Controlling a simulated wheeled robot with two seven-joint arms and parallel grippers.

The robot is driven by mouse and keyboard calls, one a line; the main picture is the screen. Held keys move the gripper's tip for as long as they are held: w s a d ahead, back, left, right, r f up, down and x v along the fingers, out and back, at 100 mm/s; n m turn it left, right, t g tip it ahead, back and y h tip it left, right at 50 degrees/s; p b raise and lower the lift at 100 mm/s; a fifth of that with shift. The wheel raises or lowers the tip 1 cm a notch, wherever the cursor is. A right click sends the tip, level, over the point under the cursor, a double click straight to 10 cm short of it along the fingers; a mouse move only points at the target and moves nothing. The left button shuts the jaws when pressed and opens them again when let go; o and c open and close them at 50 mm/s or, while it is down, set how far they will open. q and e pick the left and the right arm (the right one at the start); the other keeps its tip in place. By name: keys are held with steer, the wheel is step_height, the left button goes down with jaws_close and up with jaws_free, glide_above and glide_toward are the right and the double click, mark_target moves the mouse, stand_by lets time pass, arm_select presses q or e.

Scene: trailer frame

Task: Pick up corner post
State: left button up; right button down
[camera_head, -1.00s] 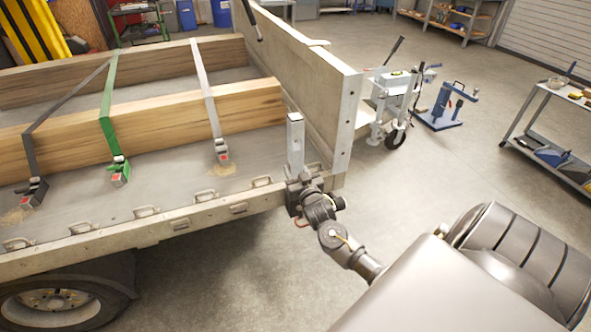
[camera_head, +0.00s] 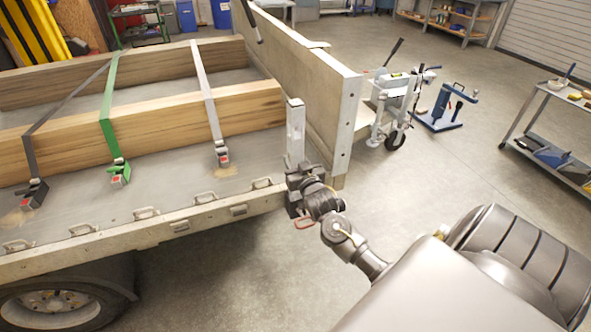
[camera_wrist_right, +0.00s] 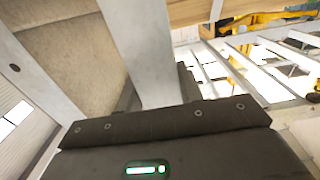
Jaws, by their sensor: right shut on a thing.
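The corner post (camera_head: 295,135) is a short, upright, light grey metal post in the head view, at the near right corner of the trailer bed. My right gripper (camera_head: 297,176) is shut on its lower part; the fingertips are partly hidden by the wrist. In the right wrist view the post (camera_wrist_right: 140,55) rises from behind the dark gripper body (camera_wrist_right: 165,135). The post's bottom end is hidden, so I cannot tell from here how far it stands above the bed. My left gripper is not in view.
The trailer bed (camera_head: 180,170) carries timber beams (camera_head: 150,120) held by ratchet straps. The end board (camera_head: 335,115) stands close behind the post. A jack wheel (camera_head: 395,140) and a blue stand (camera_head: 440,108) are beyond it. A tool cart (camera_head: 560,130) stands at right. The floor between is clear.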

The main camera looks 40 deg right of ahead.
mark_target(295, 125)
step_height(295, 125, up, 13)
steer(key=shift+r, duration=0.1)
stand_by(0.5)
